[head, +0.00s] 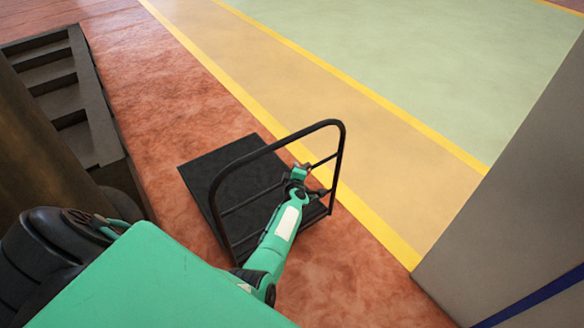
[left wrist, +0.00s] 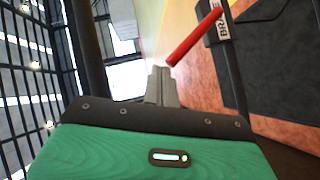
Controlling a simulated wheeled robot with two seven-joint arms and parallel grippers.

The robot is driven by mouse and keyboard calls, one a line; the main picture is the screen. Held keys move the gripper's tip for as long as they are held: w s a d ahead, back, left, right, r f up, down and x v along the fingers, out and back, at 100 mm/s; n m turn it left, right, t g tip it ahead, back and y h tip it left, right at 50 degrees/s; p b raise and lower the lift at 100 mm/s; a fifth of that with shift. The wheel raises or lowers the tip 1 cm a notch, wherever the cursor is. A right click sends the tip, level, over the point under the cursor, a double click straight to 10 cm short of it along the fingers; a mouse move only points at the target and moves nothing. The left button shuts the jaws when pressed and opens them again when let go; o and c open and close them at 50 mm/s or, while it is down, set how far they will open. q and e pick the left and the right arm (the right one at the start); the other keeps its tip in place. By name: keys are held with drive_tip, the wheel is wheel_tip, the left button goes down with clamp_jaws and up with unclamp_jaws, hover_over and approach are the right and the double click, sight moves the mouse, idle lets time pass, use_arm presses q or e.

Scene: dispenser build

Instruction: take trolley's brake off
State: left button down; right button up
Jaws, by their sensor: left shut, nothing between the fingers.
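The black trolley (head: 225,175) stands on the reddish floor in the head view, with a tubular handle frame (head: 340,150) rising from it. In the left wrist view a red brake lever (left wrist: 195,38) slants up to the right, beside a black post with a white BRAKE label (left wrist: 223,26). My left gripper (left wrist: 162,88) is shut and empty, its fingertips just below the lever's lower end; I cannot tell whether they touch. In the head view my left arm reaches to the handle frame, and the lever cannot be made out. My right gripper is not in view.
A dark stepped structure (head: 62,95) stands at the far left. A grey panel (head: 525,200) rises at the right. The floor beyond the trolley, with yellow lines (head: 365,92) and a green area (head: 430,60), is clear.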

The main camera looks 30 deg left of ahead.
use_arm(q)
drive_tip(key=w+d+r+g+p, duration=0.1)
drive_tip(key=w+d+r, duration=0.1)
drive_tip(key=w, duration=0.3)
drive_tip(key=shift+w+r+m+p, duration=0.25)
drive_tip(key=shift+r+m+p, duration=0.05)
drive_tip(key=shift+m+p, duration=0.1)
drive_tip(key=shift+r, duration=0.1)
idle(1.3)
drive_tip(key=shift+r+p, duration=0.75)
drive_tip(key=shift+p, duration=0.1)
